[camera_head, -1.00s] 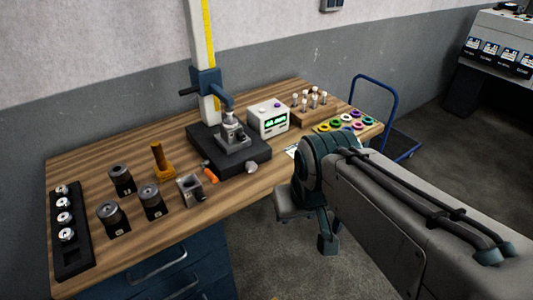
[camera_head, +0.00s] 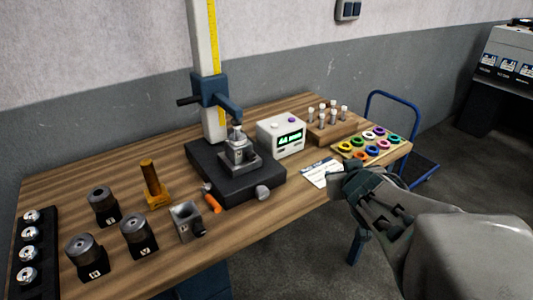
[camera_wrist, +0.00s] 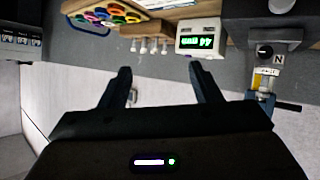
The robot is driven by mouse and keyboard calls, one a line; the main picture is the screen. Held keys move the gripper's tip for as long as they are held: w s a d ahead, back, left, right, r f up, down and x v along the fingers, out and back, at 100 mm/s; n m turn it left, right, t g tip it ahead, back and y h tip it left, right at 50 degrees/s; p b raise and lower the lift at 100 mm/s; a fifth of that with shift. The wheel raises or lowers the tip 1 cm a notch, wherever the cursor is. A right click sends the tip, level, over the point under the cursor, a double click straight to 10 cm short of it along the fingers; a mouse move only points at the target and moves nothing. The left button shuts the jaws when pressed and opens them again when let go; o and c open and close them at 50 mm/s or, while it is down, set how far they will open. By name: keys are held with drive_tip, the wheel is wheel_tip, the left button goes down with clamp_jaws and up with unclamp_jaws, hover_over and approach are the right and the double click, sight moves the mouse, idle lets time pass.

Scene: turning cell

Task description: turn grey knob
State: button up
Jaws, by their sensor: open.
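The grey knob (camera_head: 262,191) is a small round knob on the front side of the black base (camera_head: 215,180) of a column stand. It is in the middle of the head view and is uncovered. My gripper (camera_wrist: 159,70) shows in the wrist view as two dark fingers spread apart with nothing between them. In the head view my arm comes in from the right, its end right of the grey knob and clear of it. I cannot make out the grey knob in the wrist view.
A white display box (camera_head: 281,137) stands right of the stand. A card (camera_head: 322,172), a peg block (camera_head: 330,130) and a tray of coloured rings (camera_head: 345,148) are near my arm. An orange-handled tool (camera_head: 212,203) lies left of the knob. Several dark cylinders (camera_head: 86,253) stand further left.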

drive_tip(key=w+a+f+n+y+b, duration=0.1)
drive_tip(key=a+f+n+y+b, duration=0.15)
drive_tip(key=a+f+y, duration=0.2)
drive_tip(key=n+g+y+b, duration=0.1)
drive_tip(key=g+y+b, duration=0.15)
drive_tip(key=y, duration=0.25)
approach(265, 193)
drive_tip(key=a+p, duration=0.1)
drive_tip(key=p, duration=0.2)
drive_tip(key=w+a+p, duration=0.1)
drive_tip(key=p, duration=0.3)
drive_tip(key=shift+w+f+t+p, duration=0.3)
drive_tip(key=shift+f+t, duration=0.05)
drive_tip(key=shift+w+a+f+p, duration=0.35)
drive_tip(key=shift+w+f+p, duration=0.1)
drive_tip(key=shift+p, duration=0.5)
drive_tip(key=b+x, duration=0.1)
drive_tip(key=x, duration=0.4)
drive_tip(key=shift+w+a+f, duration=0.1)
drive_tip(key=shift+w+f, duration=0.15)
drive_tip(key=shift+c, duration=0.4)
drive_tip(key=c, duration=0.9)
